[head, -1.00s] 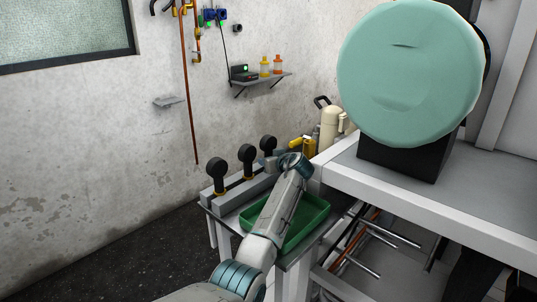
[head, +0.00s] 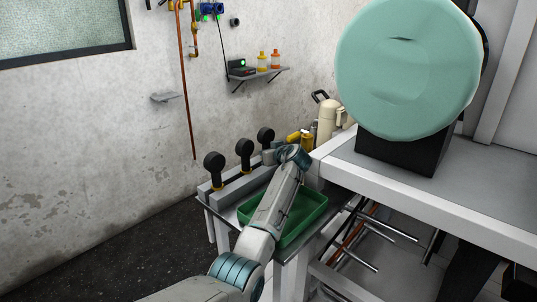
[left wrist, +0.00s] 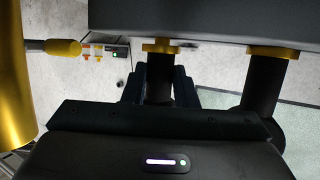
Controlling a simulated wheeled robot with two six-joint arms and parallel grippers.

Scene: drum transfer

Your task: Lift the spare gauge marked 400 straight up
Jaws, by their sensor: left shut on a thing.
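Three black round-headed gauges stand in a row on a grey rack (head: 240,180) in the head view: a left one (head: 214,163), a middle one (head: 244,148) and a far one (head: 265,136). No marking is readable, so I cannot tell by number which is 400. In the left wrist view my left gripper (left wrist: 158,90) is shut around the black stem of a gauge (left wrist: 158,68), whose yellow collar meets the grey rack. A neighbouring gauge (left wrist: 262,88) stands to its right there. In the head view my left wrist hides the fingers. My right gripper is out of view.
A green tray (head: 312,222) lies beside the rack on a small table. A bench (head: 420,200) with a large teal drum (head: 405,75) stands at the right. Yellow items (head: 300,140) and a cream canister (head: 328,120) are behind my wrist.

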